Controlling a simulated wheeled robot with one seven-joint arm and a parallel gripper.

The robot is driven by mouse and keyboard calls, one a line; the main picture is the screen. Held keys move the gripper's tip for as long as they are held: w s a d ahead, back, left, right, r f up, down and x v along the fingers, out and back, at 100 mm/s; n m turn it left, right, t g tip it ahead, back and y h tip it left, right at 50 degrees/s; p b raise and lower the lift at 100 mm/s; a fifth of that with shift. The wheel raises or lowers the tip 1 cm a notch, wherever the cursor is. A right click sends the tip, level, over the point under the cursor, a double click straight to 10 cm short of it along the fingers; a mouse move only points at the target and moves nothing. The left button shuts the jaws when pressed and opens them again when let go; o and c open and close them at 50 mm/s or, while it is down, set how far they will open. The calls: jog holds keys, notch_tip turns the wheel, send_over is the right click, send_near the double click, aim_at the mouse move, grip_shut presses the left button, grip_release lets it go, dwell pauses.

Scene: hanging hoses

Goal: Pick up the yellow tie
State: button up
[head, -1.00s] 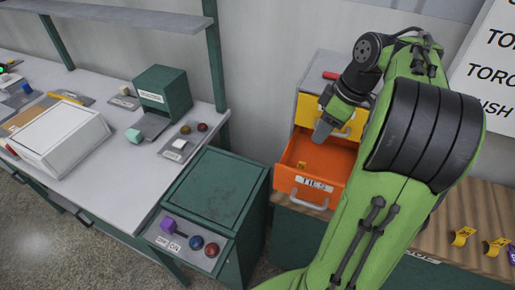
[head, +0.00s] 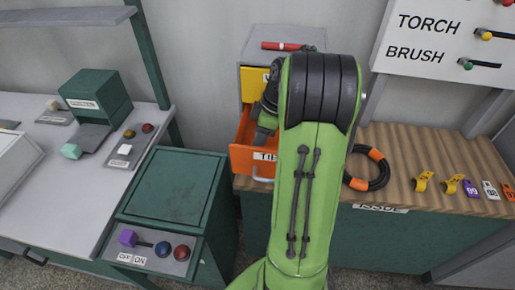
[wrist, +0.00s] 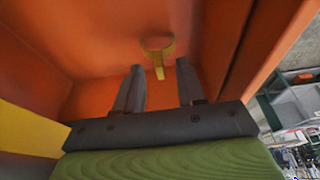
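The yellow tie (wrist: 158,52) shows in the wrist view as a loop with a short tail, against the orange inside of the drawer. My gripper (wrist: 160,67) is open, its two fingers apart, with the tie showing between and just beyond the fingertips. Nothing is between the fingers that I can see them touching. In the head view the open orange drawer (head: 247,155), labelled for ties, has my gripper (head: 261,135) reaching down into it. The tie is hidden there by my arm and the drawer front.
A yellow drawer (head: 252,86) sits above the orange one, with a red-handled item (head: 283,46) on the cabinet top. A black and orange hose coil (head: 377,169) and several tags (head: 450,185) lie on the wooden bench (head: 408,150). A green cabinet (head: 175,190) stands left.

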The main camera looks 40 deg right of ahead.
jog(key=shift+f, duration=0.3)
jog(key=shift+r, duration=0.1)
grip_shut()
notch_tip(320, 180, up, 10)
jog(key=p, duration=0.3)
dwell(0.8)
